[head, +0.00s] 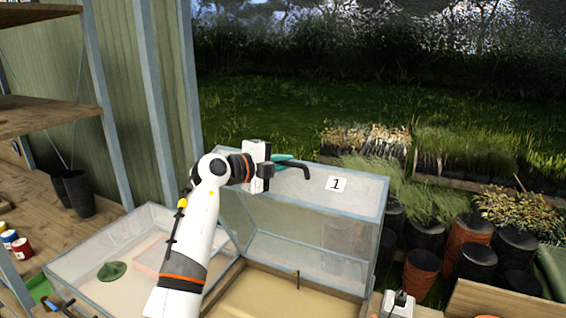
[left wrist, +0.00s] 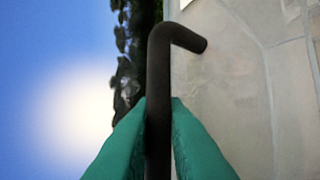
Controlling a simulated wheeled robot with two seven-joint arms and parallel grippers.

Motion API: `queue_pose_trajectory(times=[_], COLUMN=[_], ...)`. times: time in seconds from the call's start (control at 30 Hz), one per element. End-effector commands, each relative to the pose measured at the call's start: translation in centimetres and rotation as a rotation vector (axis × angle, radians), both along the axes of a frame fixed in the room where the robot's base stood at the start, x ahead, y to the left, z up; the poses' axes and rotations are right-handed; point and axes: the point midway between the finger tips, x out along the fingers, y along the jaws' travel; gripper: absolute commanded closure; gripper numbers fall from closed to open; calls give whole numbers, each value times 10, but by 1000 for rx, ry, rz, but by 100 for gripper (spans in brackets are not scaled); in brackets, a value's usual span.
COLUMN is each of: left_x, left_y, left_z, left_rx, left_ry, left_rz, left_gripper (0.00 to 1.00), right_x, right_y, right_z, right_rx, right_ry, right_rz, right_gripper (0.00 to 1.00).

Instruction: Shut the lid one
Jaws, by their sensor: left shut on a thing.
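Lid one (head: 305,205) is a clear, pale-framed lid with a white label (head: 337,184) reading 1. It stands raised over an open wooden-edged box (head: 270,288). My left gripper (head: 287,161) is at the lid's upper edge, its green fingers shut on a dark bent handle (head: 304,170). In the left wrist view the fingers (left wrist: 158,140) pinch the handle (left wrist: 160,75) from both sides, and its bent end reaches to the lid's pane (left wrist: 225,90). A white part at the bottom edge looks like my right gripper (head: 398,304); its fingers are hidden.
A second clear lid (head: 75,262) lies lower at left, over a green round thing (head: 112,271). A small dark upright peg (head: 297,280) stands at the open box. Pots (head: 425,268) crowd the right side. Wooden shelves (head: 45,116) stand at left.

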Motion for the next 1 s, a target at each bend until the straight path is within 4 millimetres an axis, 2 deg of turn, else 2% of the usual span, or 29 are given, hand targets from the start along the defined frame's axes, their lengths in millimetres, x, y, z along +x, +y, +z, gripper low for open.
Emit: queue_pose_trajectory(times=[0.27,0.57,0.77,1.0], left_x=[-31,-87,-130,-178], left_y=[13,36,54,73], left_z=[-18,-49,-79,-120], left_rx=[-22,-69,-107,-156], left_ry=[-56,-170,-262,-377], left_rz=[0,-1,0,0], left_gripper=[100,100,100,100], right_x=[0,0,0,-1], right_y=[0,0,0,0], right_z=[-17,-48,-79,-125], right_rx=[0,0,0,0], right_ry=[0,0,0,1], right_rz=[0,0,0,0], right_gripper=[75,75,75,75])
